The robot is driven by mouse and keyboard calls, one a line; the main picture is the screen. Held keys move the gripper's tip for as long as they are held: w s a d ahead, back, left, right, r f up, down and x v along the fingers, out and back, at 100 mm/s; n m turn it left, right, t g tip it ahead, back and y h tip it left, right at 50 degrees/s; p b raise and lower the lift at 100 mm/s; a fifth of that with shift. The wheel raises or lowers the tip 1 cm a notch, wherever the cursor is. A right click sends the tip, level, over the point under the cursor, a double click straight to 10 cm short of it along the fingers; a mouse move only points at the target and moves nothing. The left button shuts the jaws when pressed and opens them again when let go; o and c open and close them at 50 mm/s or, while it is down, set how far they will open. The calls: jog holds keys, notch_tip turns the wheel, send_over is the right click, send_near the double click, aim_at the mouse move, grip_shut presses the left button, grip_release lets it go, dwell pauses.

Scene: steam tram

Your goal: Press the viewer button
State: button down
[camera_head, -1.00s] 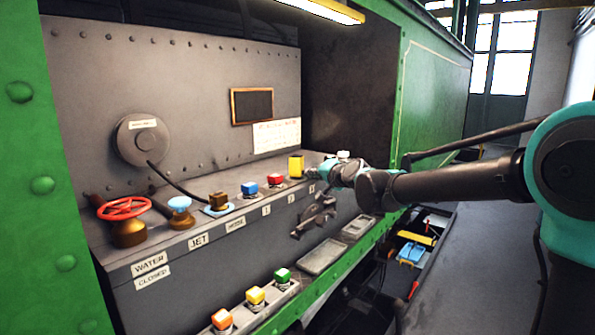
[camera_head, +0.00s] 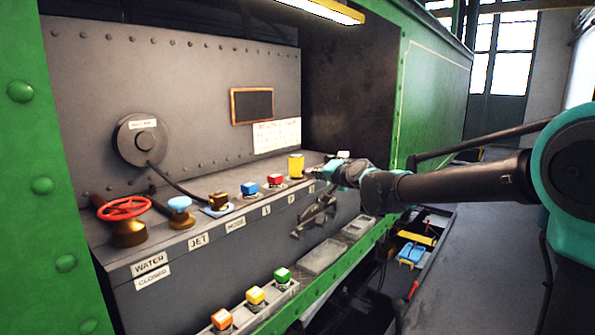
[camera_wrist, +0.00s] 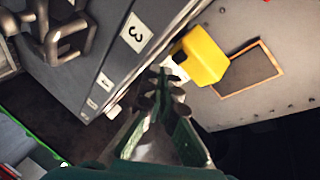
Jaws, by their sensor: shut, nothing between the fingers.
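A row of coloured buttons runs along the grey console ledge. The yellow button (camera_head: 296,166), tall and block-shaped, stands at its far right end. I cannot tell from the labels which one is the viewer button. My gripper (camera_head: 311,173) is shut and empty, just right of the yellow button. In the wrist view the yellow button (camera_wrist: 204,55) lies just beyond and right of my fingertips (camera_wrist: 170,76). Whether they touch it is unclear. A red button (camera_head: 274,180) and a blue button (camera_head: 249,188) stand left of it. A wood-framed dark panel (camera_head: 252,106) hangs on the wall above.
A red valve wheel (camera_head: 124,208) and a pale blue knob (camera_head: 180,204) stand at the ledge's left. Green, yellow and orange buttons (camera_head: 256,296) sit on a lower shelf. A dark metal latch (camera_head: 315,215) juts from the console front below my gripper.

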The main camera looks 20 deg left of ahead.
jog(key=shift+d, duration=0.15)
jog(key=shift+d, duration=2.9)
